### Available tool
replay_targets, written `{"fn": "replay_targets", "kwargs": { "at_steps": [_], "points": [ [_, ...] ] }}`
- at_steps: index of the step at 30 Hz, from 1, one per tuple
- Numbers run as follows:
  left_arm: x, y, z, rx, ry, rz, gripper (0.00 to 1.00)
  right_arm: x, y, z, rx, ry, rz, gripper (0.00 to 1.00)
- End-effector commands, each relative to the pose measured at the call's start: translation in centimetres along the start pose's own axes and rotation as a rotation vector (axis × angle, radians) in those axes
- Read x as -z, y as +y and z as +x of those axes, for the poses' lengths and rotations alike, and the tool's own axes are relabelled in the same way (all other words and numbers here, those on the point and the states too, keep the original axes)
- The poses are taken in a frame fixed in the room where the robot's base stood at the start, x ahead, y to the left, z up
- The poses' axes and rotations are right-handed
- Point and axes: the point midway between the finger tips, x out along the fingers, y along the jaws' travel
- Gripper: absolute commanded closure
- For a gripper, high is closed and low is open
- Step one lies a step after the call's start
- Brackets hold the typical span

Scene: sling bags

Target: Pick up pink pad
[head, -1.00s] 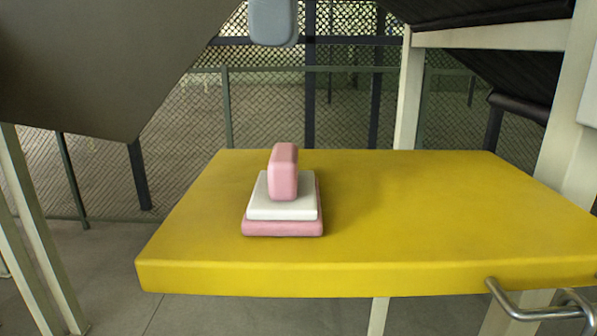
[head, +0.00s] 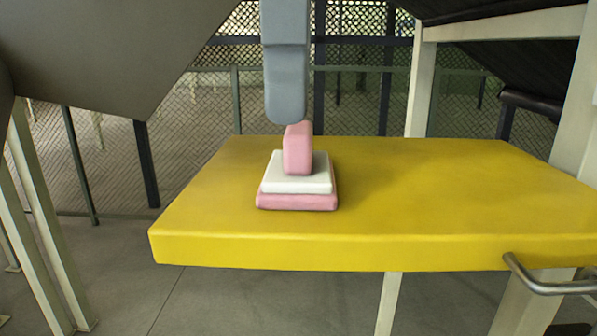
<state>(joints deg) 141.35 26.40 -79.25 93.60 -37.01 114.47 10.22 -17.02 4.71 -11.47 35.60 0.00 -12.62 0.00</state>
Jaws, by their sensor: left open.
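A pink pad (head: 298,148) stands upright on a white slab (head: 288,186), which lies on a wider pink slab (head: 297,202). The stack is on the yellow tabletop (head: 430,190), left of its middle. My left gripper (head: 286,112) hangs down from the top edge, grey, with its tip at the upper end of the upright pink pad and overlapping it in the picture. It is open and holds nothing that I can see. Only one finger face shows clearly; whether it touches the pad I cannot tell. My right gripper is out of view.
The tabletop right of the stack is bare. A bent metal bar (head: 548,287) shows at the front right edge. A pale post (head: 419,80) and a mesh fence (head: 200,110) stand behind the table.

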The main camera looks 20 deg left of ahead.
Motion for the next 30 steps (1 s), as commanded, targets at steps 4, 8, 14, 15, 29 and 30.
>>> {"fn": "replay_targets", "kwargs": {
  "at_steps": [4, 8, 14, 15, 29, 30],
  "points": [
    [0.0, 0.0, 0.5, -0.001, -0.001, -0.001, 0.16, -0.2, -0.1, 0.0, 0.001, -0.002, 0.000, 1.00],
    [0.0, 0.0, 0.5, -0.001, -0.002, -0.002, 0.16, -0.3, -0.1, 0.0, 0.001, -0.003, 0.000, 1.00],
    [0.0, 0.0, 0.5, -0.001, -0.001, -0.001, 0.16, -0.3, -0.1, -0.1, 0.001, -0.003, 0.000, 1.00],
    [0.0, 0.0, 0.6, -0.001, -0.001, -0.001, 0.16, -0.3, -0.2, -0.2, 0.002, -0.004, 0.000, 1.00],
    [-0.4, 0.1, 4.4, 0.000, 0.000, -0.001, 0.16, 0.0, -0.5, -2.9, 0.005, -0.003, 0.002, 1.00],
    [-0.4, 0.1, 4.7, 0.000, 0.000, -0.001, 0.16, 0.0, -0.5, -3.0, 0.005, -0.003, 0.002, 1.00]
  ]
}}
